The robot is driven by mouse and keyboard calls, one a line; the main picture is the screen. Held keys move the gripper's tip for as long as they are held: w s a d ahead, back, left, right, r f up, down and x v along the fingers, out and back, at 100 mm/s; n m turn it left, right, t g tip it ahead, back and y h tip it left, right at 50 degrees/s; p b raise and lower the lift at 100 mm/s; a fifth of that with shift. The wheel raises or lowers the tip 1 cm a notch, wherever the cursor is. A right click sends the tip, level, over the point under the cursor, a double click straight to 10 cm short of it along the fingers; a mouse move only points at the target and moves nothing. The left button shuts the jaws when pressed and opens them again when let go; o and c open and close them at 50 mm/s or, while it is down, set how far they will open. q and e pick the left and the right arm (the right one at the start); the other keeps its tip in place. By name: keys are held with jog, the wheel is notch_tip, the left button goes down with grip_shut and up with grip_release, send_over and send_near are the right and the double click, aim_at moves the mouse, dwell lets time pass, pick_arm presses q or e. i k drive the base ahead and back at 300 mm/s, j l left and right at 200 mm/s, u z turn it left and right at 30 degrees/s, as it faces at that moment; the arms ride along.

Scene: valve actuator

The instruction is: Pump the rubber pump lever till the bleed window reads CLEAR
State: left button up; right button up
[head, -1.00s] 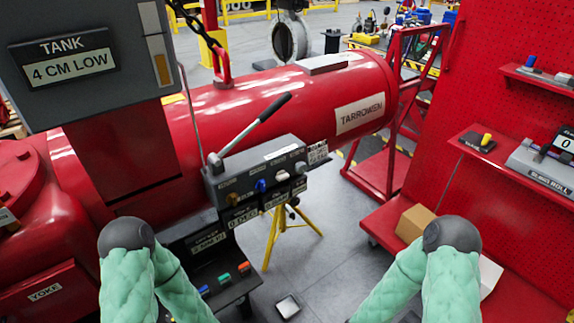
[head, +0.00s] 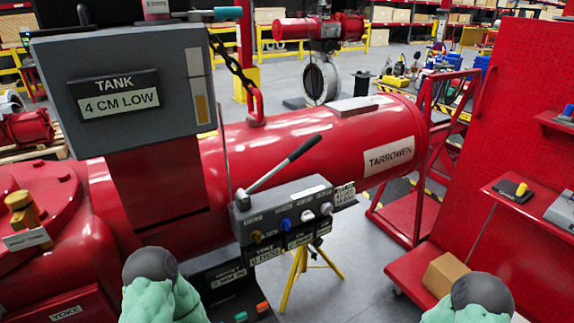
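The pump lever (head: 283,163) with a dark rubber grip rises up and to the right from the grey pump block (head: 290,212), which carries several coloured knobs and small label windows. Their text is too small to read for sure, so I cannot tell which one is the bleed window. The grey tank (head: 125,85) reads "TANK 4 CM LOW". Both my green-sleeved arms come in at the bottom edge, left and right, well below the lever and apart from it. Neither gripper's fingers show.
The red cylinder marked TARROWEN (head: 390,155) lies behind the pump block. A yellow tripod (head: 305,270) stands below it. A cardboard box (head: 447,273) sits on the red cart at the right. Grey floor is clear between tripod and cart.

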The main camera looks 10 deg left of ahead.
aim_at(306, 146)
jog(key=u, duration=0.65)
jog(key=i+l+u, duration=0.1)
jog(key=l+u, duration=1.1)
jog(key=k+l+u, duration=0.1)
jog(key=l+u, duration=0.3)
jog(key=l, duration=0.15)
